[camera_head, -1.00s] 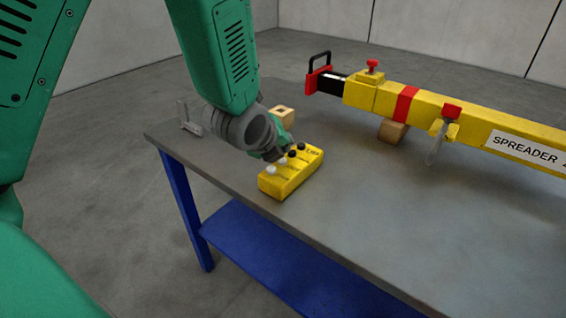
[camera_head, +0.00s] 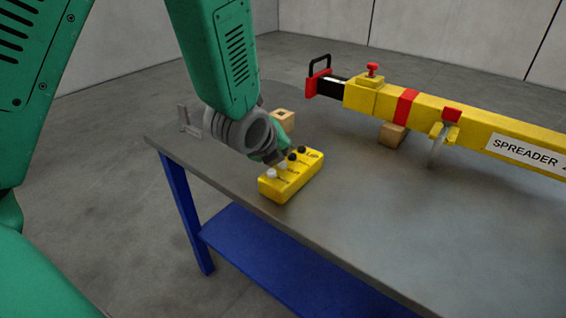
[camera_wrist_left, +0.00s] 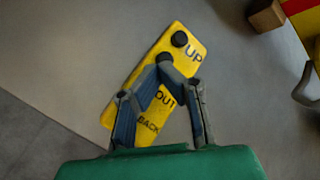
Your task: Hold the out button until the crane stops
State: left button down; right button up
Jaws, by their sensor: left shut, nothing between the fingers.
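The yellow control box (camera_head: 291,182) lies on the grey table with a row of black and white buttons on top. In the left wrist view the box (camera_wrist_left: 190,65) shows the words UP, OUT and BACK. My left gripper (camera_head: 277,161) is shut and empty, pointing down at the buttons. In the left wrist view its fingertips (camera_wrist_left: 165,72) meet just beyond the word OUT, near a black button (camera_wrist_left: 164,58). The fingers hide the out button there, and I cannot tell whether they touch it. My right gripper is not in view.
A yellow spreader beam (camera_head: 420,107) with red parts lies across the back right on wooden blocks (camera_head: 393,134). Another wooden block (camera_head: 284,120) and a grey metal bracket (camera_head: 188,124) are behind my left gripper. The table's (camera_head: 380,220) front and right are clear.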

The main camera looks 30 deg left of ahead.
aim_at(282, 163)
pick_arm(q)
jog(key=shift+f, duration=0.35)
jog(key=shift+f+b, duration=0.3)
jog(key=shift+f, duration=0.15)
dwell(0.8)
jog(key=shift+r, duration=0.1)
dwell(2.0)
jog(key=shift+r+p, duration=0.8)
jog(key=shift+p, duration=0.1)
notch_tip(282, 163, up, 5)
jog(key=p, duration=0.5)
jog(key=shift+r, duration=0.1)
